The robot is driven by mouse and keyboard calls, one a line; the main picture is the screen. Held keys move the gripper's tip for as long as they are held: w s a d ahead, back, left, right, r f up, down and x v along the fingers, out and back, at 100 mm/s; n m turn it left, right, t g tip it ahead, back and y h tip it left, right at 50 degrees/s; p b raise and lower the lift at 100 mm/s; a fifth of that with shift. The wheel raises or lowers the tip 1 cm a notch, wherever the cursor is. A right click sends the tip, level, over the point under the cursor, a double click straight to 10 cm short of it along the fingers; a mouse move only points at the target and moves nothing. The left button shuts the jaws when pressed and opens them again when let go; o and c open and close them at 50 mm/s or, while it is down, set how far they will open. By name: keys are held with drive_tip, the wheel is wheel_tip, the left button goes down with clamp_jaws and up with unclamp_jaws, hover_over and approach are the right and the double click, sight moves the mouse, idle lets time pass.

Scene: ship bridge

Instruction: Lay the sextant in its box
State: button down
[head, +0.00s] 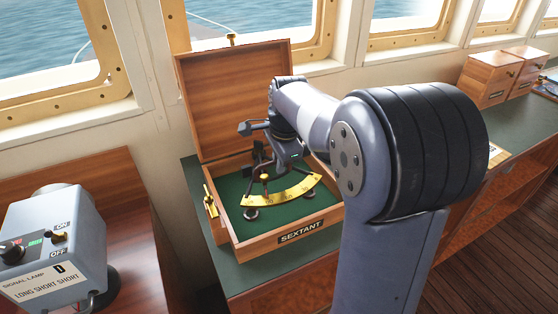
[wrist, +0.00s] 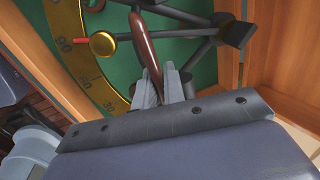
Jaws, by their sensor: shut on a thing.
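The sextant (head: 280,196) has a black frame, a brass arc with numbers and a brown handle. It is inside the open box (head: 256,247), a wooden case with green lining and a SEXTANT label, its lid raised at the back. My gripper (head: 291,153) reaches down over the box from above; my arm hides part of the box's right side. In the wrist view, my gripper's fingers (wrist: 172,84) are shut on the brown handle (wrist: 143,48), with the brass arc (wrist: 70,42) at left over the green lining. I cannot tell whether the sextant touches the box floor.
A signal lamp unit (head: 55,245) stands on a wooden desk at lower left. Two closed wooden boxes (head: 488,80) stand at the far right of the green-topped counter (head: 425,160). Windows (head: 410,20) line the wall behind the raised lid.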

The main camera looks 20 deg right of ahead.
drive_tip(key=shift+s+b+x, duration=0.25)
drive_tip(key=shift+b+x, duration=0.2)
drive_tip(key=shift+x, duration=0.7)
idle(1.8)
drive_tip(key=shift+d+f, duration=0.1)
drive_tip(key=c, duration=1.4)
unclamp_jaws()
drive_tip(key=shift+s+f, duration=0.1)
drive_tip(key=v, duration=1.1)
